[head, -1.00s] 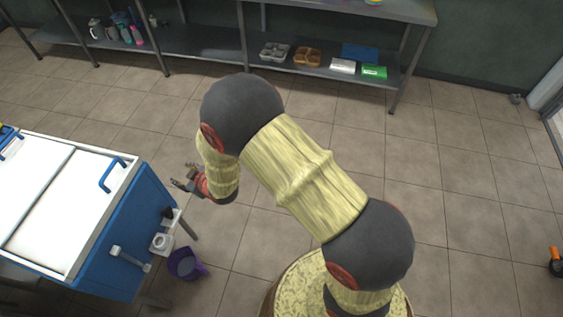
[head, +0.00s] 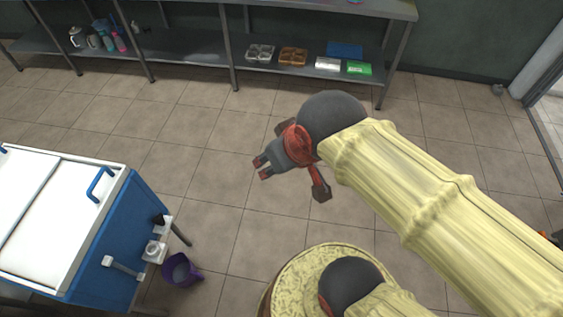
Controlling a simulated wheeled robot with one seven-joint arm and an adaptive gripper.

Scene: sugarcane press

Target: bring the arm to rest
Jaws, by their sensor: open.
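My gripper (head: 292,178) shows in the middle of the head view, at the end of my raised arm. Its fingers are spread open and nothing is between them. It hangs over bare floor, to the right of the blue and white press cabinet and apart from it. My pale, ribbed arm link runs from the gripper toward the lower right and hides part of the floor there.
A blue cabinet with a white top (head: 70,205) stands at the left. A purple jug (head: 181,271) is below its spout. A metal shelf (head: 190,62) with trays and bottles runs along the back wall. The tiled floor (head: 215,140) between them is clear.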

